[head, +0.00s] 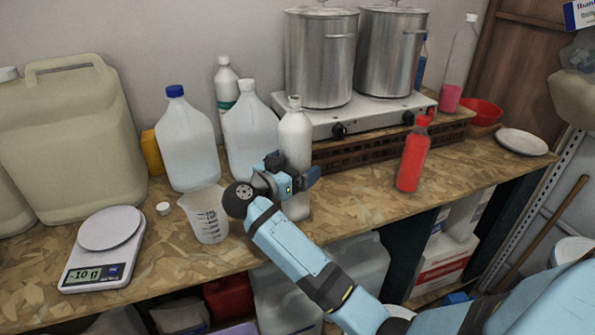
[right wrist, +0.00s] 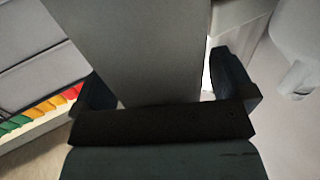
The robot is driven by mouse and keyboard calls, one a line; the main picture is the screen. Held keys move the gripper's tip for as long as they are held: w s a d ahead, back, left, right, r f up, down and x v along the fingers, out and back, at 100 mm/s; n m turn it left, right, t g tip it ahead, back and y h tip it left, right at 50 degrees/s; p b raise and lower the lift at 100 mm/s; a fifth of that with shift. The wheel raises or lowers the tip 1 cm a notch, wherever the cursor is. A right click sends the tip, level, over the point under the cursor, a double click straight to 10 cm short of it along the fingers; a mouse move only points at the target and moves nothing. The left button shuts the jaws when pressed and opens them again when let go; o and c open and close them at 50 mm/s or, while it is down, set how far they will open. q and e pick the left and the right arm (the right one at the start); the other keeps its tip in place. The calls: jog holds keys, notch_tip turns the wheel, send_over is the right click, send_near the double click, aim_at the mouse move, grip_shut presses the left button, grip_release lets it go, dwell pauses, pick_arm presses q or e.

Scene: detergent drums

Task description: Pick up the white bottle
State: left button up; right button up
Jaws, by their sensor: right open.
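The white bottle (head: 296,135) stands upright near the front of the wooden worktop, in front of the burner. My right gripper (head: 293,171) is at its lower half and hides part of it in the head view. In the right wrist view the bottle (right wrist: 145,45) is a large pale grey shape between the two dark fingers of the gripper (right wrist: 165,85). The gripper is open, with a small gap at the right finger. The left gripper is not in view.
Clear jugs (head: 187,140) and another white bottle with a green label (head: 225,85) stand left and behind. A measuring beaker (head: 207,222) and a scale (head: 104,250) are at left. A red bottle (head: 413,155) is at right. Steel pots (head: 320,60) stand on the burner.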

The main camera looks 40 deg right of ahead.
jog(key=shift+s+a, duration=0.1)
jog(key=shift+c, duration=0.5)
jog(key=c, duration=1.4)
jog(key=shift+r, duration=0.1)
jog(key=shift+r, duration=0.1)
jog(key=shift+r, duration=0.6)
notch_tip(320, 180, up, 19)
send_over(296, 112)
jog(key=w, duration=0.1)
jog(key=shift+w+d+f+p, duration=0.1)
jog(key=shift+d+f+p, duration=0.1)
jog(key=shift+d+p, duration=0.2)
